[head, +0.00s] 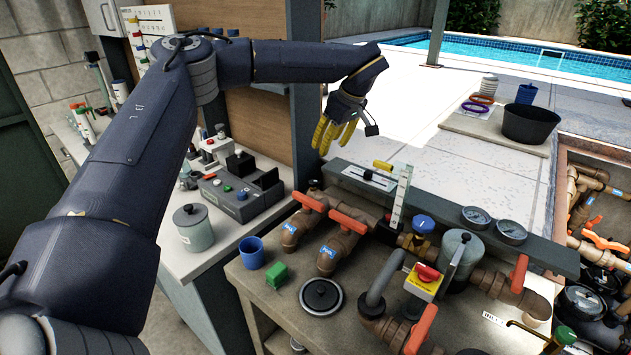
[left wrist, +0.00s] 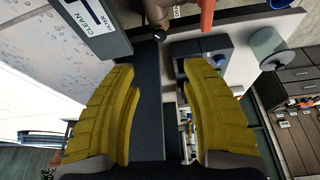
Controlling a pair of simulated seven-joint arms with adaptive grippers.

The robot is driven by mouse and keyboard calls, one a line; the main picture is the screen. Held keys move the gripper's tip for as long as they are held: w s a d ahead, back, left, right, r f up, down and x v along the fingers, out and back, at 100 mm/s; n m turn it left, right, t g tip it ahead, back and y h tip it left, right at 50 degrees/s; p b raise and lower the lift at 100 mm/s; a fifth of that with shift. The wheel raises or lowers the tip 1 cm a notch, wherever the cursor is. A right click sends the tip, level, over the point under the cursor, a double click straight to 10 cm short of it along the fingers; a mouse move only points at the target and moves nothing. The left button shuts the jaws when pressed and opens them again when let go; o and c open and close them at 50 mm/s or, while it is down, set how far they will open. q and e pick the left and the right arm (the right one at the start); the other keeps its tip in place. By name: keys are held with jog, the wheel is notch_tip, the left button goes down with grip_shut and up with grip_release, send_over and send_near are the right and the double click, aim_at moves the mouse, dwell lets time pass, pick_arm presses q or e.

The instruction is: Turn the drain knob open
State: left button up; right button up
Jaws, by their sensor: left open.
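I cannot tell for sure which part is the drain knob. A blue round knob (head: 423,224) stands on a brass fitting among the pipes. A red rotary knob (head: 428,273) sits on a yellow box, and a small green knob (head: 565,335) is on a brass pipe at the bottom right. My left gripper (head: 328,138) hangs above the back edge of the pipe bench, behind and left of these knobs, touching none. In the left wrist view its yellow fingers (left wrist: 158,78) are spread and empty, above a dark grey ledge. My right gripper is not in view.
Orange-handled valves (head: 347,222) stand on the brown pipes. A blue cup (head: 251,252), a green block (head: 277,275) and a black lid (head: 321,297) are on the bench front. A black bowl (head: 530,124) stands farther back.

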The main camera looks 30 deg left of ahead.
aim_at(314, 181)
pick_arm(q)
jog(key=x, duration=1.6)
jog(key=shift+a+f, duration=0.1)
jog(key=shift+f, duration=0.25)
jog(key=shift+c, duration=0.2)
